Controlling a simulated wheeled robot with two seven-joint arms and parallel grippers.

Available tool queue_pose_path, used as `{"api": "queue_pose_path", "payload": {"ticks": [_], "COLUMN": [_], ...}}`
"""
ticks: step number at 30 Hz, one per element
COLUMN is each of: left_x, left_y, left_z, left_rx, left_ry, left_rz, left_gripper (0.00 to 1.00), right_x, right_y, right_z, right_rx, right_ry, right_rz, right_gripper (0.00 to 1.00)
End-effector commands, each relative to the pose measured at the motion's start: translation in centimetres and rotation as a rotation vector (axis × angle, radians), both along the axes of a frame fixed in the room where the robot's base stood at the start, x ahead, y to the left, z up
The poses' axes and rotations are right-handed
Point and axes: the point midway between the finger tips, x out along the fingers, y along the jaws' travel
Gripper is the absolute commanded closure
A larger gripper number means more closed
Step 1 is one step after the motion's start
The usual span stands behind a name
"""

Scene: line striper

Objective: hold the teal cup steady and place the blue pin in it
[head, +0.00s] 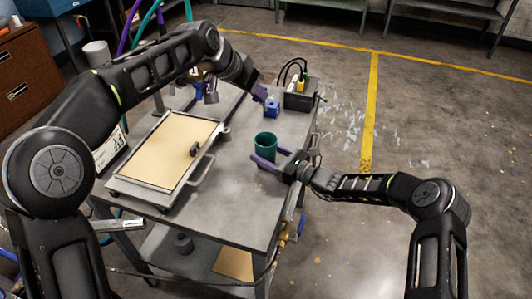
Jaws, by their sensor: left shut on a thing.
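The teal cup (266,141) stands upright on the grey workbench. My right gripper (268,158) reaches in from the right at the cup, with one purple finger along the cup's near side. The far finger is mostly hidden, so I cannot tell whether the jaws press on the cup. My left gripper (266,97) is farther back over the bench, shut on the small blue pin (272,109). The pin is behind the cup and apart from it. Whether the pin touches the bench is unclear.
A framed tan board (165,150) with a small black piece (195,149) lies left of the cup. A dark box (299,97) with a yellow part and cables stands at the back right. The bench (235,208) is clear in front of the cup.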

Motion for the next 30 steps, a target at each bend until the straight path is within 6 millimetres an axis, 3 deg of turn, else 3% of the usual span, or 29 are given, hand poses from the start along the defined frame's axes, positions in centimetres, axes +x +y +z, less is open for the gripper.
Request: {"api": "queue_pose_path", "payload": {"ticks": [14, 20, 30], "left_x": [0.0, 0.0, 0.0], "left_y": [0.0, 0.0, 0.0], "left_z": [0.0, -0.3, -2.6], "left_rx": [0.0, 0.0, 0.001], "left_ry": [0.0, 0.0, 0.001], "left_rz": [0.0, 0.0, 0.0], "left_gripper": [1.0, 1.0, 1.0], "right_x": [0.0, 0.0, 0.0], "right_y": [0.0, 0.0, 0.0], "right_z": [0.0, 0.0, 0.0], "right_rx": [0.0, 0.0, 0.0], "right_ry": [0.0, 0.0, 0.0], "right_rz": [0.0, 0.0, 0.0], "right_gripper": [0.82, 0.82, 0.82]}}
